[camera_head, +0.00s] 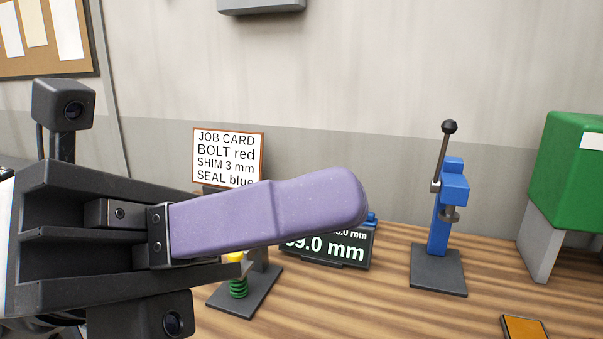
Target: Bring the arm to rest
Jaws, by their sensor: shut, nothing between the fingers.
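My gripper (352,197) reaches in from the left, close to the camera and pointing right. Its purple padded fingers lie together in the picture, with nothing seen between them. It appears above the wooden bench (380,310) and touches nothing that I can see. It hides part of the job card and of the things behind it.
A job card (228,155) reads BOLT red, SHIM 3 mm, SEAL blue. Behind my gripper are a dark gauge display (345,248) and a green spring stand (238,288). A blue lever press (449,210), a green block (568,165) and an orange-topped pad (524,327) are right.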

